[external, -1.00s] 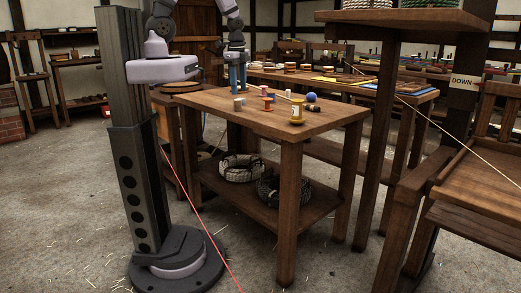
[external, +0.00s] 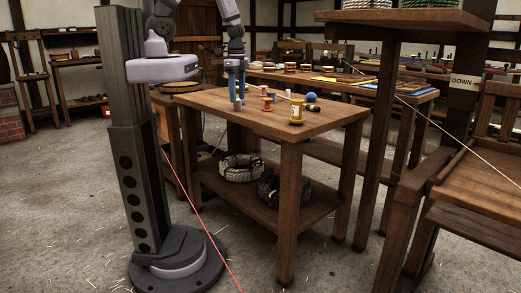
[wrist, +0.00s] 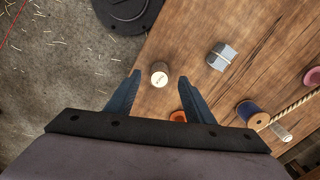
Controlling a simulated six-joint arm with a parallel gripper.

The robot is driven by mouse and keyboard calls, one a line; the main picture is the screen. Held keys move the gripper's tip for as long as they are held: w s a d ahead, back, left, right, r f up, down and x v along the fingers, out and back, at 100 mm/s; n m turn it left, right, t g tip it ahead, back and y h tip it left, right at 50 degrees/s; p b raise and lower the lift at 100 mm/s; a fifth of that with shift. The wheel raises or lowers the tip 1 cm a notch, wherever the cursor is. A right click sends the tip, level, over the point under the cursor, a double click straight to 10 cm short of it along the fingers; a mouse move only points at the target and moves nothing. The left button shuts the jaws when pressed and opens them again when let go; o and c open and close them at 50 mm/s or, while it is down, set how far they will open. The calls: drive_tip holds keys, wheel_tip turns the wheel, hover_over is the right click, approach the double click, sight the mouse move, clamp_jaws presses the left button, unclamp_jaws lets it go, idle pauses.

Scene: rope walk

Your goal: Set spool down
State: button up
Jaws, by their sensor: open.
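My gripper (external: 237,100) is open, low over the left part of the brown wooden table (external: 340,113). In the wrist view the fingers of my gripper (wrist: 159,80) are spread, with a small brown cylinder with a pale, marked top (wrist: 160,73) near the tips; I cannot tell whether they touch it. A blue spool with orange-brown ends (wrist: 252,114) lies to the right. A red spool (external: 267,104) stands right of my gripper in the external view.
A grey banded block (wrist: 221,57), a pink round piece (wrist: 312,77) and a rope (wrist: 297,108) are to the right. Rope coils (external: 241,168) lie on the lower shelf.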

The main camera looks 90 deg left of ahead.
sight(238, 102)
drive_tip(key=shift+f, duration=2)
drive_tip(key=c, duration=1.2)
drive_tip(key=shift+r, duration=0.15)
drive_tip(key=shift+r, duration=4.8)
clamp_jaws()
drive_tip(key=shift+w+r, duration=0.1)
